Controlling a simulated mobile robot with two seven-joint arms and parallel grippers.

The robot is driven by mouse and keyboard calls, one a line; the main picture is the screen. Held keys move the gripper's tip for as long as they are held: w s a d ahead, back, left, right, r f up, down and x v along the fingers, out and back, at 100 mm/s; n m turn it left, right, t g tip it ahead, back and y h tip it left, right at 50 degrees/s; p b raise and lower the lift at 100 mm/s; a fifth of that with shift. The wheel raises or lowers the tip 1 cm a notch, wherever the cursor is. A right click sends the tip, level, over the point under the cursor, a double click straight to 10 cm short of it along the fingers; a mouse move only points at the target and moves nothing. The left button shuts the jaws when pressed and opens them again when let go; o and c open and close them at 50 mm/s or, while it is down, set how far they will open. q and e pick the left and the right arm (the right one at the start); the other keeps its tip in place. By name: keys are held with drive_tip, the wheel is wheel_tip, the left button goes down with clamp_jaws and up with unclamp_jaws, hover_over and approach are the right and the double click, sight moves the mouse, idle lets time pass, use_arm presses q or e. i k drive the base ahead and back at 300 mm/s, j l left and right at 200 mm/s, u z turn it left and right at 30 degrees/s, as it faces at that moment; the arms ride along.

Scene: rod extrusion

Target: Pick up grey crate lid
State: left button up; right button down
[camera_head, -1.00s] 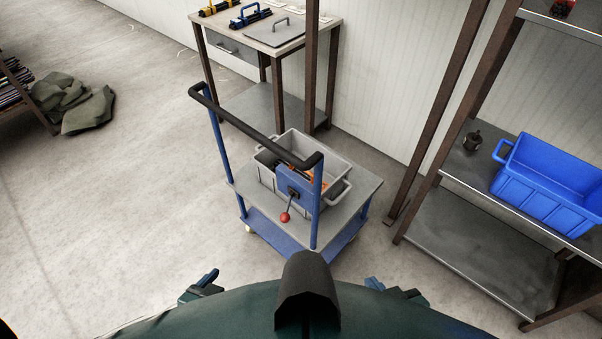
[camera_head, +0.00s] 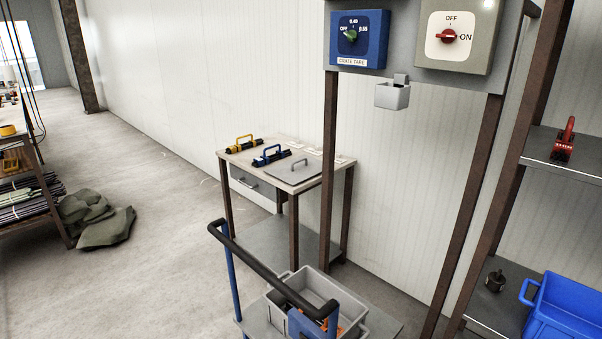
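The grey crate lid (camera_head: 294,171) is a flat grey plate with a raised handle. It lies on the right part of the wooden table top against the white wall. The grey crate (camera_head: 319,288) stands open on the blue trolley (camera_head: 237,284) at the bottom, with orange and dark items partly visible by its near side. The trolley's black handlebar is between my viewpoint and the crate. Neither of my grippers shows in this view.
Yellow-handled (camera_head: 244,145) and blue-handled (camera_head: 271,155) tools lie left of the lid. A panel with a blue switch box (camera_head: 358,40) and a grey switch box (camera_head: 452,37) stands at upper right. A blue crate (camera_head: 569,307) sits on the right shelf. Green cloth (camera_head: 97,220) lies on the floor.

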sight(297, 171)
drive_tip(key=i+j+u, duration=0.25)
drive_tip(key=j, duration=0.25)
drive_tip(key=i+j+u, duration=0.3)
drive_tip(key=j, duration=0.2)
drive_tip(key=i+j+u, duration=0.5)
drive_tip(key=i, duration=0.2)
drive_tip(key=i+j+u, duration=0.25)
drive_tip(key=i, duration=0.2)
drive_tip(key=i+u, duration=0.25)
drive_tip(key=i, duration=0.25)
drive_tip(key=i+z, duration=0.8)
drive_tip(key=i+j+z, duration=0.25)
drive_tip(key=z, duration=0.15)
drive_tip(key=i+z, duration=0.15)
drive_tip(key=z, duration=0.25)
drive_tip(key=i+j+z, duration=0.1)
drive_tip(key=z, duration=0.25)
drive_tip(key=i+j+z, duration=0.15)
drive_tip(key=z, duration=0.25)
drive_tip(key=i+j+z, duration=0.2)
drive_tip(key=z, duration=0.15)
drive_tip(key=i+j+z, duration=0.15)
drive_tip(key=z, duration=0.25)
drive_tip(key=i+j+z, duration=0.15)
drive_tip(key=z, duration=0.3)
drive_tip(key=i+j+z, duration=0.1)
drive_tip(key=j+z, duration=0.3)
